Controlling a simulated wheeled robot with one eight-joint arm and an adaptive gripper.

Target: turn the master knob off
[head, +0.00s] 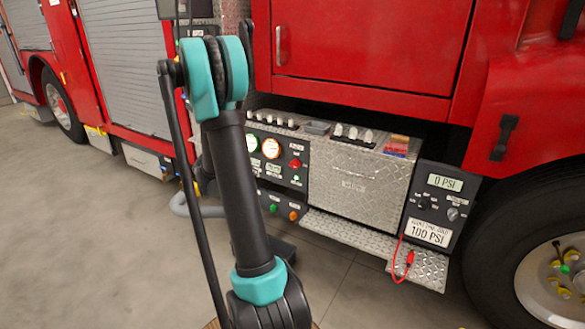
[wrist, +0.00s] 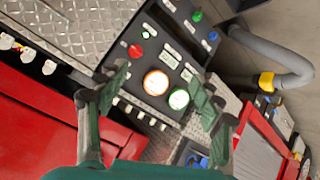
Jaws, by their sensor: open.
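The bumper panel is dark, with two lit round gauges and a red knob (head: 295,163), in the head view right of my arm. In the wrist view the red knob (wrist: 135,50) sits up and left of the orange-lit gauge (wrist: 156,82) and the green-lit gauge (wrist: 178,99). A small green light is near the knob. Labels are too small to read, so I cannot tell which knob is the master. My gripper (wrist: 155,104) is open and empty, its fingers spread either side of the gauges in the picture. In the head view my arm hides it.
A diamond-plate box (head: 357,180) stands right of the panel, above a step (head: 345,232). A second control box (head: 436,205) reads 0 PSI, with knobs and a red cable. A grey hose (wrist: 275,55) is at upper right. The floor at left is clear.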

